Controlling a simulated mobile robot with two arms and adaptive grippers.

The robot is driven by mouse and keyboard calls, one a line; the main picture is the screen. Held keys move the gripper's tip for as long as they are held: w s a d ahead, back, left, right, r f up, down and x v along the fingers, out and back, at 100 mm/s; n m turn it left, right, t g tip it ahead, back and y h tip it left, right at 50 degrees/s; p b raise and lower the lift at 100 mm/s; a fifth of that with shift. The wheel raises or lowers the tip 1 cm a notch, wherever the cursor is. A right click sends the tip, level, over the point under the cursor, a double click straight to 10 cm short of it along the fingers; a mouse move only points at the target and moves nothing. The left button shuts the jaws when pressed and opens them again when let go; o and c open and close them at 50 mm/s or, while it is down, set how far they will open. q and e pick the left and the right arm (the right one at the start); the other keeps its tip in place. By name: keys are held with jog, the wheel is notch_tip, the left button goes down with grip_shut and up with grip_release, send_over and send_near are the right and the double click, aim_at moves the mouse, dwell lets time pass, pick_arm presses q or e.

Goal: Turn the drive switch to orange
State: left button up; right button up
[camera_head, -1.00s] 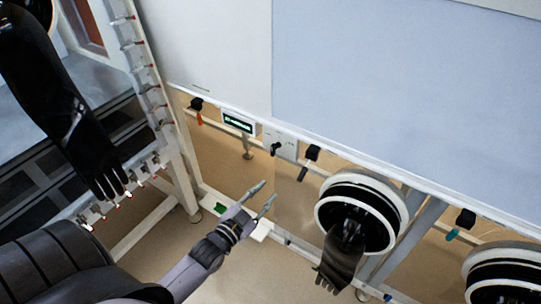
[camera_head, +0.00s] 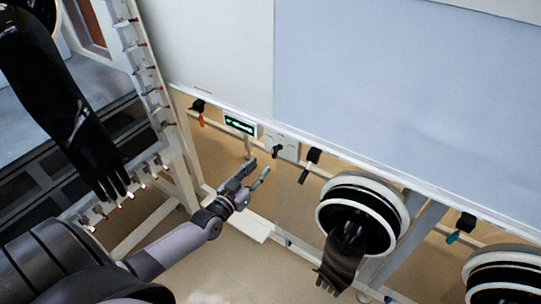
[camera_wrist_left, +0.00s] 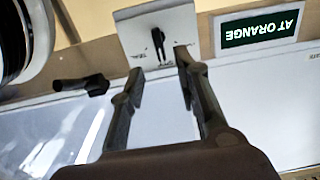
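The drive switch is a black knob (camera_head: 277,151) on a pale plate (camera_head: 290,147) under the long panel. In the left wrist view the knob (camera_wrist_left: 158,42) shows just beyond my fingertips, with small labels around it too blurred to read. Beside the plate is a display (camera_head: 240,124); in the left wrist view the display (camera_wrist_left: 260,28) reads "AT ORANGE", upside down. My left gripper (camera_head: 259,172) is open and empty, just below the switch. Its fingers (camera_wrist_left: 158,64) are parted on either side of the knob's line, apparently short of it. My right gripper is not in view.
A black handle with an orange end (camera_head: 201,121) is left of the display. Another black handle (camera_head: 312,158) is right of the switch. A round glove port (camera_head: 350,190) with a hanging black glove (camera_head: 341,262) stands further right. A teal-ended handle (camera_head: 453,237) is beyond.

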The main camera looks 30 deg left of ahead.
aim_at(273, 153)
pick_arm(q)
jog(key=w, duration=0.7)
jog(key=shift+w+d, duration=0.15)
jog(key=shift+w, duration=0.1)
jog(key=shift+c, duration=0.2)
grip_shut()
